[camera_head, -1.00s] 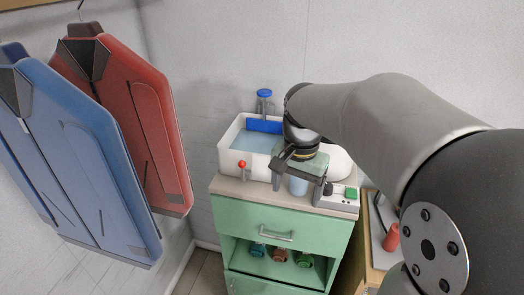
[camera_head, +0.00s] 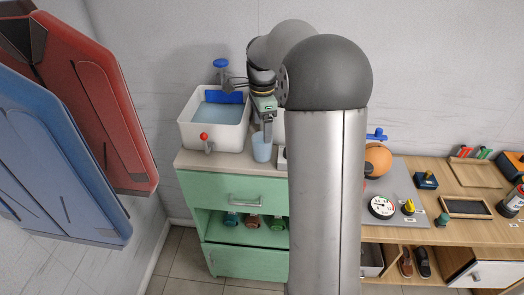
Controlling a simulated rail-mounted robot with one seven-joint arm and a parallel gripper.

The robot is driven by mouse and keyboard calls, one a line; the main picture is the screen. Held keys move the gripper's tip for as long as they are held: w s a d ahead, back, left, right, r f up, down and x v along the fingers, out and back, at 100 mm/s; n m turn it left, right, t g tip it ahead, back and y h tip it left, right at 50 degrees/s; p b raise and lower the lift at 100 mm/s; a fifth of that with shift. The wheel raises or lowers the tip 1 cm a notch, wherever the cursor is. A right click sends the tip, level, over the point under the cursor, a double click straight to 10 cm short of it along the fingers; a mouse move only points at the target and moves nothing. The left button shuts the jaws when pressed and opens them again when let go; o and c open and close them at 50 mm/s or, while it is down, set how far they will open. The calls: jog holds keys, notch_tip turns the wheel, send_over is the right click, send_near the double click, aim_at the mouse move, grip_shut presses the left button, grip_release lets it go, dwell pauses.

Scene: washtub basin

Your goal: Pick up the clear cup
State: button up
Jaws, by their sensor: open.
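The clear cup (camera_head: 261,149) is a pale blue, see-through cup. It stands upright on the green cabinet's light top, just right of the washtub's front corner. My gripper (camera_head: 263,124) is open, pointing down right at the cup. One dark finger reaches down at the cup's upper right side. The other finger is hard to make out, and I cannot tell whether the fingers touch the cup. My arm hides the area right of the cup.
The white washtub (camera_head: 186,130) with water, a blue-topped fixture and a red-knobbed tap (camera_head: 205,141) stands left of the cup. The green cabinet (camera_head: 222,188) holds several jars below. A wooden workbench (camera_head: 460,232) with tools lies right.

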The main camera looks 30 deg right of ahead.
aim_at(262, 145)
notch_tip(262, 145, down, 8)
jog(key=shift+s+r+p, duration=0.1)
jog(key=shift+r+p, duration=0.05)
jog(key=shift+p, duration=0.4)
jog(key=c, duration=1.2)
jog(key=shift+r, duration=0.1)
